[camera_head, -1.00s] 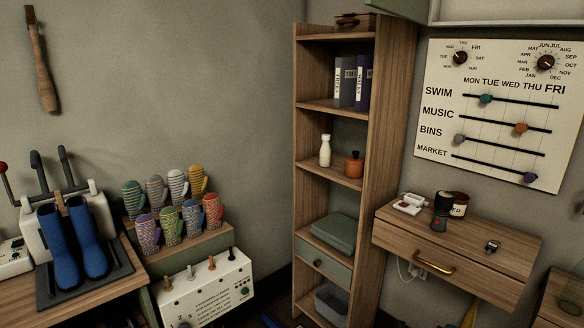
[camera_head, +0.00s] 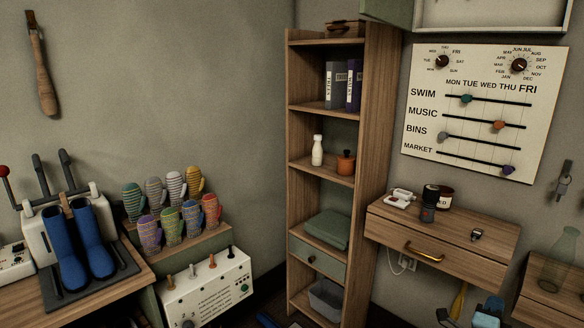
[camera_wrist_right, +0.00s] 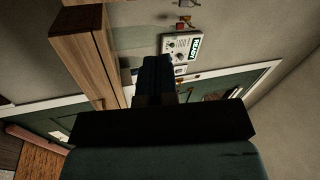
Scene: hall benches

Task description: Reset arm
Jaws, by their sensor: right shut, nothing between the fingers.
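The right gripper (camera_wrist_right: 156,62) shows in the right wrist view. Its dark blue fingers are together in the upper middle of the picture, with nothing between them. They point away from the camera, past a dark band and a green-grey body. No object touches the fingertips. The left gripper is not in view.
A tall wooden shelf (camera_head: 376,150) stands mid-picture, beside a wall drawer (camera_head: 450,235). At left are blue boots (camera_head: 70,245), several mittens (camera_head: 172,222) and a white switch box (camera_head: 210,292). A panel (camera_wrist_right: 180,46) and wooden cabinet (camera_wrist_right: 82,62) show beyond the right gripper.

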